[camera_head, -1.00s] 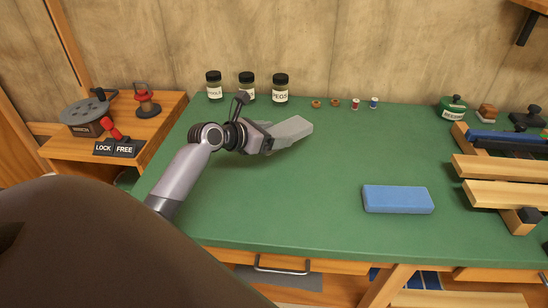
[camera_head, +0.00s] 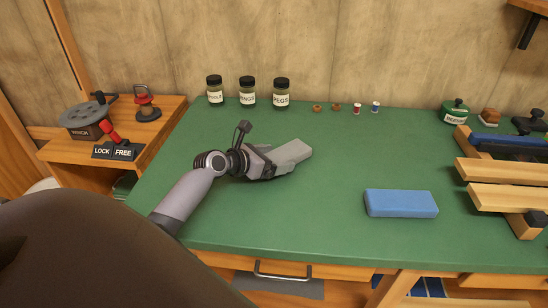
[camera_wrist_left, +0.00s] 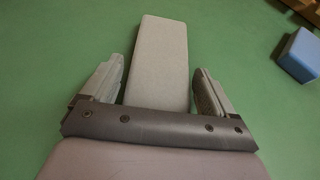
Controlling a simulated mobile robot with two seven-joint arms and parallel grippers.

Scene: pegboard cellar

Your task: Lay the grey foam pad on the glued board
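The grey foam pad (camera_head: 291,153) is a flat pale grey slab over the left half of the green bench. My left gripper (camera_head: 268,166) has it between its fingers, and the pad sticks out ahead of them. In the left wrist view the pad (camera_wrist_left: 158,65) lies between the two fingers of the left gripper (camera_wrist_left: 160,75). Whether it touches the bench is unclear. Pale wooden boards (camera_head: 507,171) lie in a rack at the right edge; I cannot tell which is glued, and no glue shows. My right gripper is out of view.
A blue block (camera_head: 401,203) lies on the green bench (camera_head: 330,225) at front right. Labelled jars (camera_head: 281,92), small rings and spools stand along the back. A green pot (camera_head: 455,112) stands near the rack. The bench middle is clear.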

